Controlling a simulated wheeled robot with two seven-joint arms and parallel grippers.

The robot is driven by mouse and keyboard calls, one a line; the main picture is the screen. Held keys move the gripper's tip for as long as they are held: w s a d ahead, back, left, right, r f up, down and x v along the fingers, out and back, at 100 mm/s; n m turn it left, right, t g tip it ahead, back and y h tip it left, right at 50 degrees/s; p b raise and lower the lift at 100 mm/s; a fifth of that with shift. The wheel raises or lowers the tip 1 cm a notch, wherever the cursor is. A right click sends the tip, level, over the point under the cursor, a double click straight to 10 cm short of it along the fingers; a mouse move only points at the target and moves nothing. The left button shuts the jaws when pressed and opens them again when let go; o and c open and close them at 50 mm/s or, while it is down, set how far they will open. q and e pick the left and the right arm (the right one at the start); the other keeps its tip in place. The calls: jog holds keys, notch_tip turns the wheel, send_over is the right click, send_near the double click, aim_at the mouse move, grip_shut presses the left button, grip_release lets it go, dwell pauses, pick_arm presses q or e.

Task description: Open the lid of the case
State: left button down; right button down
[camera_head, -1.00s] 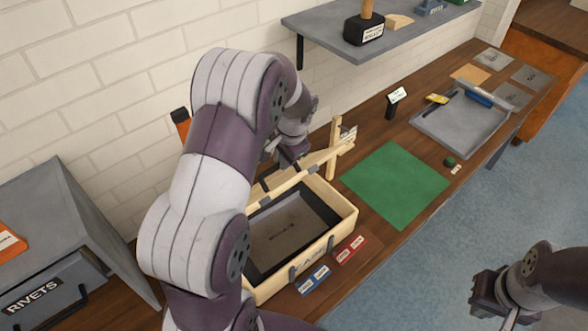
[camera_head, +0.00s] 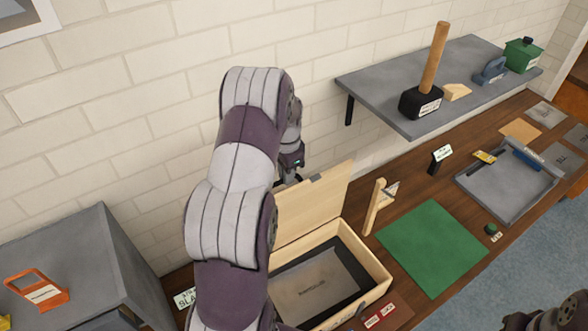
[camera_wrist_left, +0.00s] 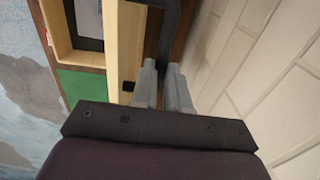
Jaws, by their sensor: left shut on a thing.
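The light wooden case (camera_head: 378,266) stands on the bench with a dark grey panel (camera_head: 318,285) inside. Its lid (camera_head: 318,205) is raised steeply at the case's back edge, with the inner face showing. My left gripper (camera_head: 290,178) is at the lid's upper left, partly hidden by my arm and the lid. In the left wrist view, my left gripper (camera_wrist_left: 161,88) is shut on a dark handle (camera_wrist_left: 168,35) beside the pale lid (camera_wrist_left: 124,40). My right gripper (camera_head: 518,322) is partly cut off at the lower right, away from the case; its fingers are unclear.
A wooden post (camera_head: 374,206) stands just right of the case, and a green mat (camera_head: 432,247) lies beyond it. A grey shelf (camera_head: 385,85) holds a mallet (camera_head: 422,100). A grey cabinet (camera_head: 75,265) is at the left; a brick wall rises behind.

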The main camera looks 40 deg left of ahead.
pick_arm(q)
jog(key=shift+s+f, duration=0.25)
jog(key=shift+f, duration=0.2)
jog(key=c, duration=1.1)
grip_release()
jog(key=shift+a+f, duration=0.1)
jog(key=r, duration=0.1)
jog(key=r+b, duration=0.1)
jog(key=r, duration=0.1)
jog(key=r+b, duration=0.1)
jog(key=shift+w+a+r, duration=0.2)
jog(key=shift+w+r, duration=0.15)
jog(key=shift+r, duration=0.05)
notch_tip(320, 180, up, 7)
jog(key=p, duration=0.3)
jog(key=shift+a+r+p, duration=0.1)
jog(key=shift+p, duration=0.25)
